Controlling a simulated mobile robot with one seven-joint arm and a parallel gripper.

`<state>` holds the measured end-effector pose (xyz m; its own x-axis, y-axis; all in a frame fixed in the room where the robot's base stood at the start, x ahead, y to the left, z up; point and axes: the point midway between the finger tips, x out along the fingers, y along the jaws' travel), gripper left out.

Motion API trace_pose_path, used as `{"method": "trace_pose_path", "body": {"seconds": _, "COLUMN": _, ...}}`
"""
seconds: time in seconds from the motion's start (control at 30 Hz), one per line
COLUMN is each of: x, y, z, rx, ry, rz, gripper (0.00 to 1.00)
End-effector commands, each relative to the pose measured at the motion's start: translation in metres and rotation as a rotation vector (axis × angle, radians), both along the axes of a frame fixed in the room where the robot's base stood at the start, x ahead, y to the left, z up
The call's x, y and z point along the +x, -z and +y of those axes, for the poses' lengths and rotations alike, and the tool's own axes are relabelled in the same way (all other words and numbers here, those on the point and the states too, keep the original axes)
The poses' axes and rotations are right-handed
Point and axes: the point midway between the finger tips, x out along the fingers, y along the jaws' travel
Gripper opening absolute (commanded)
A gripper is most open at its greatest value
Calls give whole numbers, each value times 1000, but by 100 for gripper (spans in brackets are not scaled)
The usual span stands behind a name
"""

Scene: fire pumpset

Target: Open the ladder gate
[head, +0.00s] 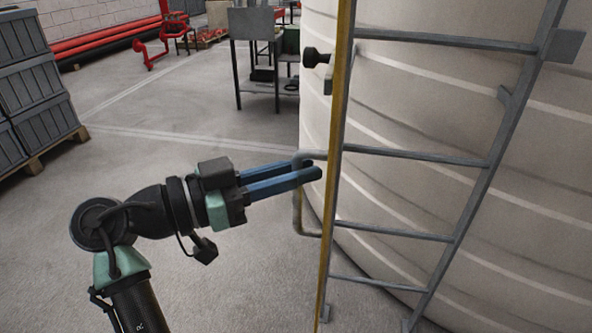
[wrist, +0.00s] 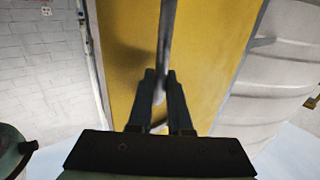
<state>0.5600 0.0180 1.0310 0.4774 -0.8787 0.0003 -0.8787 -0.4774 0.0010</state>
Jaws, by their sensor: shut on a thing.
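The ladder gate (head: 340,95) is a yellow panel seen nearly edge-on along the left side of the grey ladder (head: 415,155). In the wrist view the gate's yellow face (wrist: 215,50) fills the middle. A grey U-shaped handle (head: 297,215) sticks out from its left side; it shows as a grey bar (wrist: 167,40) in the wrist view. My gripper (head: 312,167), with two blue fingers, comes from the left and is shut on the handle near its upper part. The fingertips (wrist: 160,75) sit on either side of the bar.
A large ribbed white tank (head: 430,110) stands behind the ladder. A dark knob-like fitting (head: 312,58) juts out left of the ladder. Dark crates (head: 35,90) are stacked on a pallet at the left, and a metal table (head: 253,24) is behind. The floor between is clear.

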Motion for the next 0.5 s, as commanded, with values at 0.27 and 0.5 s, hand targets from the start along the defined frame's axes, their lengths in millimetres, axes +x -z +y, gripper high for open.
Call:
{"method": "trace_pose_path", "body": {"seconds": 0.27, "x": 1, "y": -2, "z": -1, "rx": -1, "ry": -3, "rz": -5, "gripper": 39}}
{"method": "trace_pose_path", "body": {"seconds": 0.5, "x": 1, "y": -2, "z": -1, "rx": -1, "ry": -2, "rz": -3, "gripper": 47}}
